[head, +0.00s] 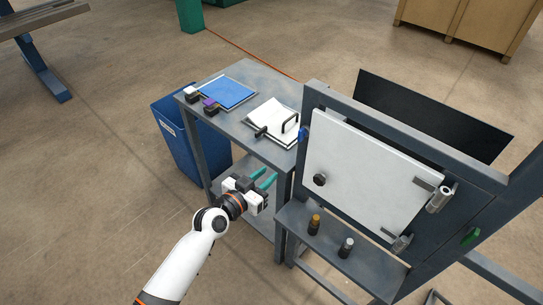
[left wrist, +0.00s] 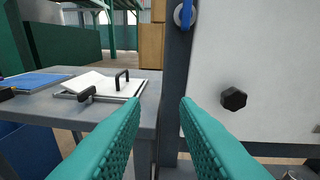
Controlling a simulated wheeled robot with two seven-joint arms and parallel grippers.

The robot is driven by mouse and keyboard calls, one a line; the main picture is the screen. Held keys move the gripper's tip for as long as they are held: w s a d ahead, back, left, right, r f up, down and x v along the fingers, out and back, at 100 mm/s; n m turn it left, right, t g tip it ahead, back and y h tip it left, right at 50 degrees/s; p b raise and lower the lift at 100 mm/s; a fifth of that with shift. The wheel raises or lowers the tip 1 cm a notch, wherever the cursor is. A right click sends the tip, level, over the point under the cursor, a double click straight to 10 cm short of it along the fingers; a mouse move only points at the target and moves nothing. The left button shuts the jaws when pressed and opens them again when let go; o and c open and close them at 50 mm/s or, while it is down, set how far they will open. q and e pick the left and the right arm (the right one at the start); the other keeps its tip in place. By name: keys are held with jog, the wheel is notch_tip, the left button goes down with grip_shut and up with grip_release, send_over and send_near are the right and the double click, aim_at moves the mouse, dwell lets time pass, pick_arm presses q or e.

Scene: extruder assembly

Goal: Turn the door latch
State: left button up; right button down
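A white door panel (head: 370,175) is set in a dark grey frame. A black knob (head: 320,179) sits near its left edge, and this knob also shows in the left wrist view (left wrist: 233,98). A small blue latch (head: 303,132) is on the frame at the door's upper left; the left wrist view shows the blue latch (left wrist: 186,14) on a round metal base, cut off by the top edge. My left gripper (head: 267,181) has teal fingers, open and empty, left of the door and apart from knob and latch. My right gripper is not in view.
A grey table (head: 248,78) left of the door holds a blue panel (head: 227,92) and a white panel with a black handle (head: 290,122). A blue bin (head: 176,140) stands beside it. A shelf (head: 335,262) below the door holds two small cylinders.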

pick_arm(q)
jog(key=m+h, duration=0.1)
jog(key=h, duration=0.1)
send_near(299, 138)
jog(key=shift+t, duration=0.4)
jog(key=shift+b+x, duration=0.35)
jog(key=shift+x, duration=3.7)
jog(key=shift+d+f, duration=0.1)
jog(key=shift+f, duration=0.1)
jog(key=shift+c, duration=0.6)
grip_shut()
